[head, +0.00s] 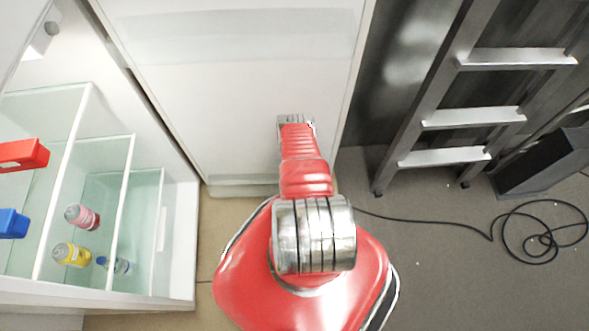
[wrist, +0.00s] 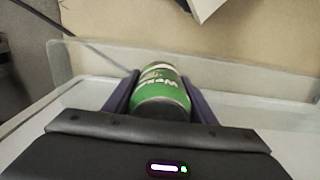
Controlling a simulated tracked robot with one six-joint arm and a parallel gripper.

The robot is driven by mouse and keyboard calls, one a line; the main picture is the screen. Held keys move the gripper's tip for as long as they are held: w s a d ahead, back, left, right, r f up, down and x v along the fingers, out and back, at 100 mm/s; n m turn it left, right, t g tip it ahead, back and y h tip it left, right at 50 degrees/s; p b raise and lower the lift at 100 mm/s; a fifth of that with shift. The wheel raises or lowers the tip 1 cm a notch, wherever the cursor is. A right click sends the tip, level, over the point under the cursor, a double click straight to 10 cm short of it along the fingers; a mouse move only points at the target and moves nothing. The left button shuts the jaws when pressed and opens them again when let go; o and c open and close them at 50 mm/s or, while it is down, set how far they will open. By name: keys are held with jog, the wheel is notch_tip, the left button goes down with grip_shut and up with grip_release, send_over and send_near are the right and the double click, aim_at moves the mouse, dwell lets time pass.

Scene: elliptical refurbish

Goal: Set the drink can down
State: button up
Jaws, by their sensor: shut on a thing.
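The drink can (wrist: 160,92) is green with white lettering and shows in the wrist view. It lies between the two dark purple fingers of my gripper (wrist: 163,80), which is shut on it. The can points away from the wrist camera, with its near end dark. A pale translucent panel or shelf edge (wrist: 85,62) shows around and beyond the can; I cannot tell whether the can touches it. In the head view my red arm reaches up to the white cabinet front, and the can and fingers are hidden there.
At left in the head view, an open white fridge has glass shelves (head: 83,130) with a pink can (head: 83,216), a yellow can (head: 72,254) and a small blue bottle (head: 116,265). A ladder (head: 470,110), a black cable (head: 500,238) and a dark box (head: 545,165) stand at right.

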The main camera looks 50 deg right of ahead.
jog(key=shift+f, duration=0.15)
jog(key=o, duration=1.5)
jog(key=shift+r, duration=5.95)
jog(key=shift+s, duration=0.1)
